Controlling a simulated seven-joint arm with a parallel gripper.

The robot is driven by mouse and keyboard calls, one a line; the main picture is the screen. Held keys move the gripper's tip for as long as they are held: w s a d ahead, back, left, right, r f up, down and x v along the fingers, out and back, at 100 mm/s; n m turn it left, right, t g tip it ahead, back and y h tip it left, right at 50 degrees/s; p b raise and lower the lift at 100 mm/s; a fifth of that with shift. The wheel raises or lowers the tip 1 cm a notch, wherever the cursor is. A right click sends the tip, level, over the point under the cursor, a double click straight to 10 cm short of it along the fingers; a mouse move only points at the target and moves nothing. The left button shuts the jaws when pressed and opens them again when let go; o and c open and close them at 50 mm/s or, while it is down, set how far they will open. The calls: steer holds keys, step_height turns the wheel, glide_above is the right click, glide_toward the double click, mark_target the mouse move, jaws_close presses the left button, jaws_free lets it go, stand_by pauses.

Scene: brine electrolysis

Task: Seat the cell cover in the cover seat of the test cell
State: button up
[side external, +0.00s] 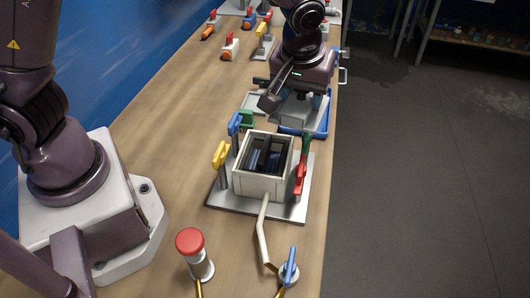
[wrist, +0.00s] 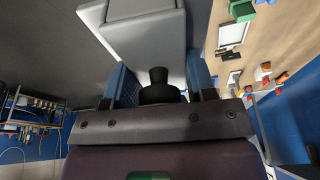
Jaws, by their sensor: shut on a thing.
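The test cell (side external: 244,180) is a pale box, open at the top with dark plates inside, on a grey base plate in the middle of the side view. The cell cover (wrist: 142,32) is a light grey slab with a black knob (wrist: 160,76); it also shows in the side view (side external: 300,110) beyond the cell. My gripper (wrist: 160,92) is shut on the knob between its blue finger pads. In the side view my gripper (side external: 299,91) is above the cover, its fingertips hard to make out. The cover is apart from the cell; I cannot tell whether it touches the tray below.
A blue tray (side external: 323,127) lies below the cover by the bench's right edge. Yellow (side external: 219,154), blue (side external: 233,124) and red (side external: 300,179) handles stand around the cell. A pale pipe (side external: 262,232), red button (side external: 190,240) and blue valve (side external: 289,266) are in front.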

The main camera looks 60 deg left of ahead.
steer(key=n, duration=0.1)
glide_above(266, 145)
step_height(266, 145, down, 2)
steer(key=shift+n+y, duration=0.3)
steer(key=shift+n, duration=0.2)
steer(key=f, duration=0.4)
steer(key=shift+s+d+f, duration=0.1)
steer(key=shift+s+f, duration=0.1)
steer(key=shift+s, duration=0.05)
steer(key=shift+f, duration=2.1)
steer(key=shift+f, duration=0.15)
steer(key=o, duration=1)
